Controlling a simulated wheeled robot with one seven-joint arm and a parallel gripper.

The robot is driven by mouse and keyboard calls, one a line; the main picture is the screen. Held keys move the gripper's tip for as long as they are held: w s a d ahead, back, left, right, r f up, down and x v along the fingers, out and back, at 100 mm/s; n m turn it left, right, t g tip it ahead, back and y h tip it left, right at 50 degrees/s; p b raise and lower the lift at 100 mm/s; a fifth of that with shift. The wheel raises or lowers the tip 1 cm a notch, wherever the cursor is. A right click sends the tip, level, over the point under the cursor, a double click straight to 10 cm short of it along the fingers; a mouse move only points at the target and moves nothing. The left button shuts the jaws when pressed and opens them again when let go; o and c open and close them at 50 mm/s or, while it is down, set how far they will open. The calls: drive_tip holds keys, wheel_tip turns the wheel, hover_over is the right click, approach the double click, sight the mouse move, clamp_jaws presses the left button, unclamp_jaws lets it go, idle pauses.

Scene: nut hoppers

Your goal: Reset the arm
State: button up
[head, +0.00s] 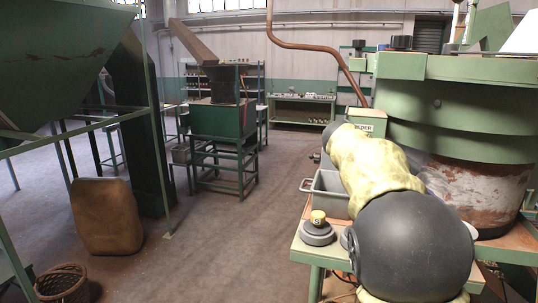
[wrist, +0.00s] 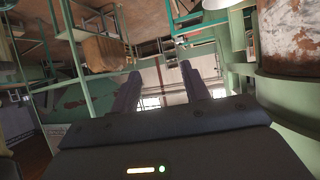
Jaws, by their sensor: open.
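My arm, in a yellow cover with dark round joints, reaches away from the lower right of the head view. My gripper (wrist: 160,72) shows in the wrist view with its two dark fingers apart and nothing between them. It points out into the open hall, and the wrist picture is upside down. The gripper itself cannot be made out in the head view.
A large green drum machine (head: 460,115) stands close right. A brown sack (head: 106,216) and wicker basket (head: 62,284) are at left. The middle floor is clear.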

drive_tip(key=s+a+f+n+t+y, duration=0.1)
drive_tip(key=a+f+n+t+y, duration=0.1)
drive_tip(key=f+n, duration=0.6)
drive_tip(key=a+f+n+t+y, duration=0.1)
drive_tip(key=f+n+t+y, duration=0.3)
drive_tip(key=f, duration=0.6)
drive_tip(key=s+a+f+n+t+y, duration=0.1)
drive_tip(key=s+a+f+n+y, duration=0.1)
drive_tip(key=s+a+f+n, duration=0.2)
drive_tip(key=s+a+f+n+t+y, duration=0.1)
drive_tip(key=s+a+f+n+y, duration=0.1)
drive_tip(key=s+a+f+n, duration=0.2)
drive_tip(key=a+f+n, duration=0.3)
drive_tip(key=f, duration=0.2)
drive_tip(key=shift+s+a+n+t+y, duration=0.2)
drive_tip(key=shift+n+t+y, duration=0.1)
drive_tip(key=shift+n, duration=0.1)
drive_tip(key=shift+w, duration=0.15)
